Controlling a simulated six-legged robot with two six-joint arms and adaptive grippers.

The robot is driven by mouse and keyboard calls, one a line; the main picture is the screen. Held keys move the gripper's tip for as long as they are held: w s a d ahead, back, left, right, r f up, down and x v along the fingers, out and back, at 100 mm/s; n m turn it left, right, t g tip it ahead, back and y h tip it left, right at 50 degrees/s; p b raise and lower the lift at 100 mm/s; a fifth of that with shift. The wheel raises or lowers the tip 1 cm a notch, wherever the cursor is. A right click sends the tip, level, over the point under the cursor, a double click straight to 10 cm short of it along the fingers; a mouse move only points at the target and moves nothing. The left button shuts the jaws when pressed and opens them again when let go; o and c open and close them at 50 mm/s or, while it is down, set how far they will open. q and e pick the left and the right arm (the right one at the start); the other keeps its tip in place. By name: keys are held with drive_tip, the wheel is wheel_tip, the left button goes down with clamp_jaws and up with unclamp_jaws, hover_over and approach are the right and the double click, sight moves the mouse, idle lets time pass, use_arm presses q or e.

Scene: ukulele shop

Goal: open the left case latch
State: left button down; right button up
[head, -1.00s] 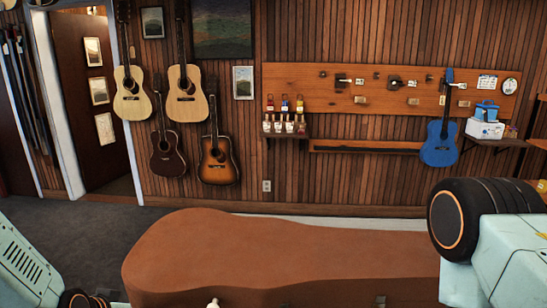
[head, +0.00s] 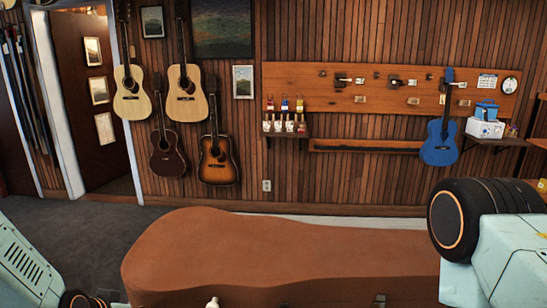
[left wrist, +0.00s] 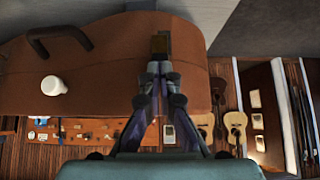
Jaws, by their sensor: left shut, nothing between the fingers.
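The brown guitar case (head: 270,255) lies in the foreground of the head view and also fills the upper left of the left wrist view (left wrist: 90,80). In the head view a small dark metal fitting (head: 380,301) shows at the case's lower edge. My right gripper is out of view.
A dark handle (left wrist: 60,40) and a white knob (left wrist: 53,86) are on or near the case in the left wrist view. Guitars (head: 186,94) hang on the wood wall behind. Grey floor (head: 75,225) is clear left of the case.

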use_arm(q)
drive_tip(key=shift+f, duration=0.35)
drive_tip(key=shift+s+a+f, duration=0.1)
drive_tip(key=shift+s+f, duration=0.15)
drive_tip(key=shift+s, duration=0.6)
idle(0.3)
drive_tip(key=shift+s+f, duration=0.7)
drive_tip(key=shift+s, duration=0.1)
idle(0.6)
drive_tip(key=shift+s+a+f+b, duration=0.1)
drive_tip(key=shift+s+f+b, duration=0.15)
drive_tip(key=shift+f, duration=0.3)
drive_tip(key=shift+s+f+b, duration=0.2)
drive_tip(key=shift+f+b, duration=0.05)
drive_tip(key=shift+f, duration=0.3)
idle(0.7)
drive_tip(key=shift+f+b, duration=0.8)
drive_tip(key=shift+f, duration=0.2)
idle(0.4)
drive_tip(key=p+v, duration=0.8)
drive_tip(key=p, duration=0.2)
drive_tip(key=shift+r, duration=0.5)
idle(0.3)
